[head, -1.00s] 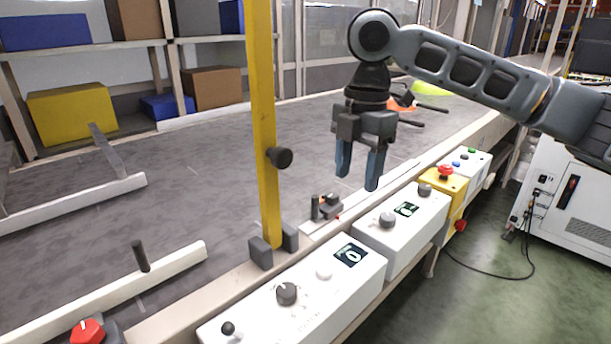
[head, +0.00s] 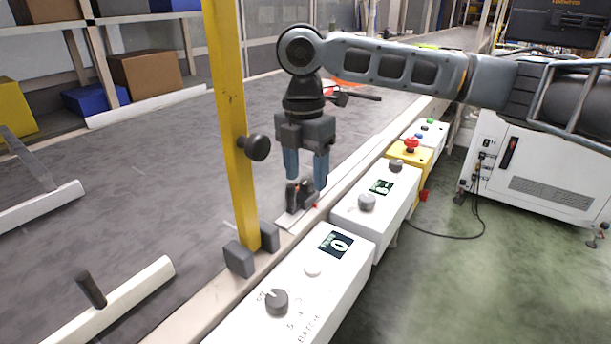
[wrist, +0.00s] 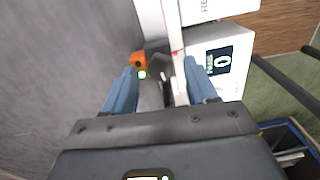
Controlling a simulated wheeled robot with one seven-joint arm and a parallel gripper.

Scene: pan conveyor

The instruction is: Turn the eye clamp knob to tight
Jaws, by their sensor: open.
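My gripper (head: 306,184) is open and points down at the rail, with its blue fingers on either side of a small dark clamp assembly (head: 293,198). In the wrist view, the fingers (wrist: 161,66) stand apart, with a grey knob-like part (wrist: 150,92) between them, nearer the left finger. An orange sensor head (wrist: 138,60) with a green light sits by the left fingertip. I take this assembly to be the eye and its clamp. The fingers partly hide it, and I cannot tell whether they touch the knob or how it is turned.
A yellow post (head: 232,130) with a black knob (head: 257,147) stands left of my gripper. White control boxes (head: 312,283) with dials line the conveyor's near edge. The grey belt (head: 150,190) is mostly clear. A white cabinet (head: 535,165) stands at the right.

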